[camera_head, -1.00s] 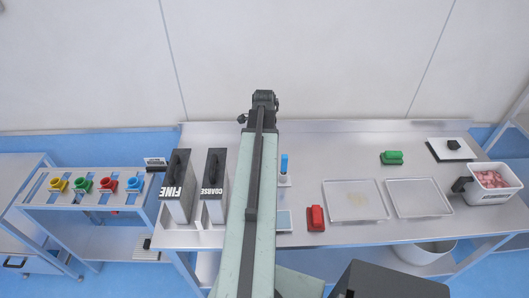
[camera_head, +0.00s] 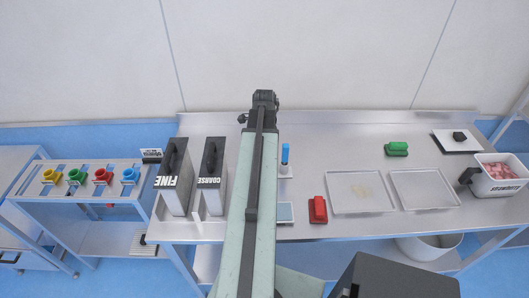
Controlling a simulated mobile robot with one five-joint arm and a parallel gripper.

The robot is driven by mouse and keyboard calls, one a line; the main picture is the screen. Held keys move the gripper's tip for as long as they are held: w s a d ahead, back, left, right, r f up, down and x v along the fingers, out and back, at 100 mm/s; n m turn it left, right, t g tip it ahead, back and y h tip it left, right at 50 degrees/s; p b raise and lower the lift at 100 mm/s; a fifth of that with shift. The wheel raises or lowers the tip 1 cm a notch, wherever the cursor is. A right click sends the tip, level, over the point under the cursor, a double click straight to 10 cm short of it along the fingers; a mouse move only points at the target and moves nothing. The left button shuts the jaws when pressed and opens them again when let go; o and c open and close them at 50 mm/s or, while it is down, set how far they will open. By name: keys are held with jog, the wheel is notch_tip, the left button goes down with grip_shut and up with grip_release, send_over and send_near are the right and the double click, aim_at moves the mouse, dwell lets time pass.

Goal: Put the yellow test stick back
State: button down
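A yellow round top (camera_head: 52,176) shows at the left end of a metal rack (camera_head: 118,169) on the side table; it may be the yellow test stick, but no stick below it can be made out. My arm points away from me over the bench, and my gripper (camera_head: 264,99) is at its far end, near the bench's back edge. It is far to the right of the yellow top. The gripper is small and dark, and its fingers cannot be made out. I see no yellow stick at it.
Green, red and blue tops (camera_head: 130,175) stand beside the yellow one. Boxes marked FINE (camera_head: 175,187) and COARSE (camera_head: 211,180) stand left of my arm. Right are a blue stick (camera_head: 285,153), red block (camera_head: 318,210), two trays (camera_head: 360,209) and a white tub (camera_head: 500,188).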

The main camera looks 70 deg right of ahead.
jog(key=shift+f, duration=0.2)
dwell(0.5)
grip_release()
dwell(0.5)
dwell(0.4)
jog(key=shift+r, duration=0.1)
jog(key=shift+r+p, duration=5.35)
jog(key=shift+r, duration=0.1)
notch_tip(320, 180, up, 6)
jog(key=p, duration=0.6)
